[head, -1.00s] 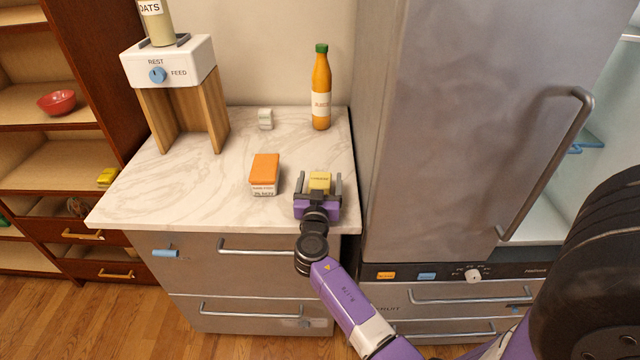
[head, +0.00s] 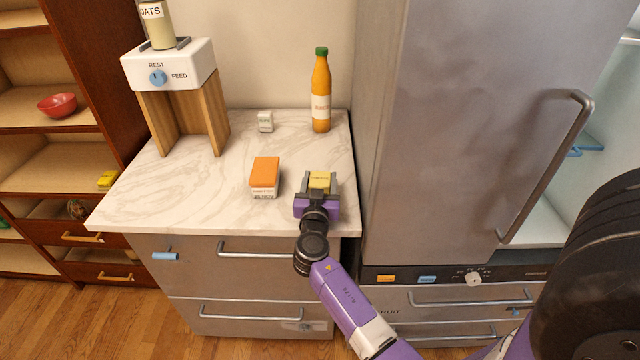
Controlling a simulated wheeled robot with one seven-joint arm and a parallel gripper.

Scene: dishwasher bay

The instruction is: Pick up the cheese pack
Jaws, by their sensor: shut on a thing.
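A small yellow pack with dark print, which looks like the cheese pack (head: 320,180), is near the front right of the marble counter (head: 205,195). My gripper (head: 320,184) reaches it from the front, with one finger against its left side and one against its right side. The gripper is shut on the pack. The pack's lower part is hidden behind the gripper's purple body. I cannot tell whether it touches the counter.
An orange-topped box (head: 264,177) stands close left of my gripper. An orange juice bottle (head: 321,92) and a small white box (head: 265,121) stand farther back. A dispenser (head: 168,64) stands at the back left. The fridge (head: 440,130) rises on the right.

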